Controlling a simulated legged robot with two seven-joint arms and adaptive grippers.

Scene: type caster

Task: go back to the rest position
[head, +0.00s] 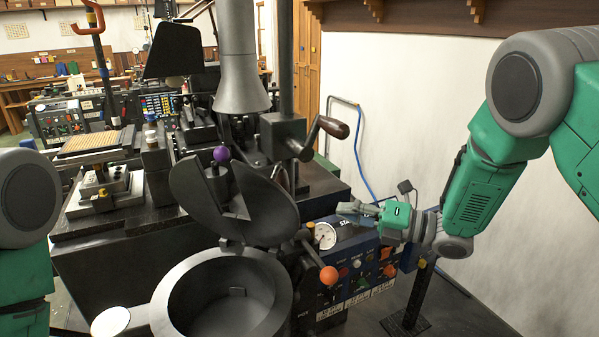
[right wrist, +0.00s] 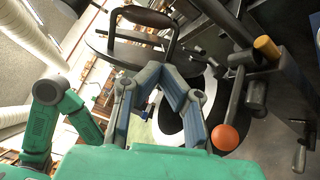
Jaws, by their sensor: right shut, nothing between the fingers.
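My right gripper (head: 358,208) is in the head view, just above the control panel (head: 350,275) at the front of the black machine. Its fingers point left and are closed with nothing between them. In the right wrist view the grey fingers of my right gripper (right wrist: 164,72) come together in front of the machine. My right arm comes in from the right edge. Only a link of my left arm shows at the left edge of the head view; my left gripper is out of view.
A round pot (head: 277,300) with its lid (head: 260,205) raised stands in front. A lever with an orange ball (head: 329,275) and a pressure gauge (head: 325,235) are close to my right gripper. A crank handle (head: 333,127) sticks out above. The white wall (head: 440,100) is behind.

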